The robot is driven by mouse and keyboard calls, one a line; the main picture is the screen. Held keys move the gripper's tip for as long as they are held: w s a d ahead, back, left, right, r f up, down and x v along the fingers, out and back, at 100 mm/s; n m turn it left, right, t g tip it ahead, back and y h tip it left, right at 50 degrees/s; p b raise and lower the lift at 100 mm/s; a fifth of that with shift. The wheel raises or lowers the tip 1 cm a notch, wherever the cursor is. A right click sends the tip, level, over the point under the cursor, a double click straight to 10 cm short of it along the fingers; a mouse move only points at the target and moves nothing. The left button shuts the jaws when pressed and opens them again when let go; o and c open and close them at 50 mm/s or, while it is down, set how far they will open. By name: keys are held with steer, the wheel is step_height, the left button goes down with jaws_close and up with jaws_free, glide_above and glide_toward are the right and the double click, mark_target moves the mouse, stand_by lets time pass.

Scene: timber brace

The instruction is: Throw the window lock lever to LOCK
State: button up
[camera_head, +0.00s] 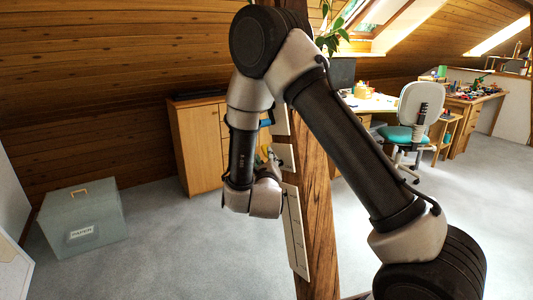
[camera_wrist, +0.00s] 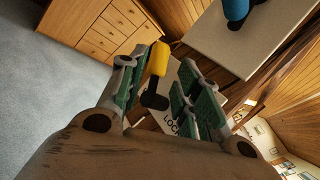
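The lever shows in the wrist view, with a yellow grip (camera_wrist: 158,58) on a black stem (camera_wrist: 154,97). It stands in front of a pale plate with the word LOCK (camera_wrist: 172,124), partly hidden by my right finger. My gripper (camera_wrist: 157,67) is open, its green-padded fingers on either side of the lever. The yellow grip is close to the left finger; I cannot tell whether they touch. A gap shows on the right side. In the head view my wrist hides the lever, and the gripper is mostly hidden beside the timber post (camera_head: 318,205).
A blue handle (camera_wrist: 235,10) sits on another pale panel (camera_wrist: 225,45); it also shows in the head view (camera_head: 267,122). A lower panel (camera_head: 294,230) is on the post. A wooden cabinet (camera_head: 200,140) stands behind, a grey box (camera_head: 83,222) left. Carpet between is clear.

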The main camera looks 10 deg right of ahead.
mark_target(265, 152)
steer(key=x, duration=0.6)
steer(key=shift+w+a, duration=0.1)
steer(key=shift+w, duration=0.05)
jaws_close()
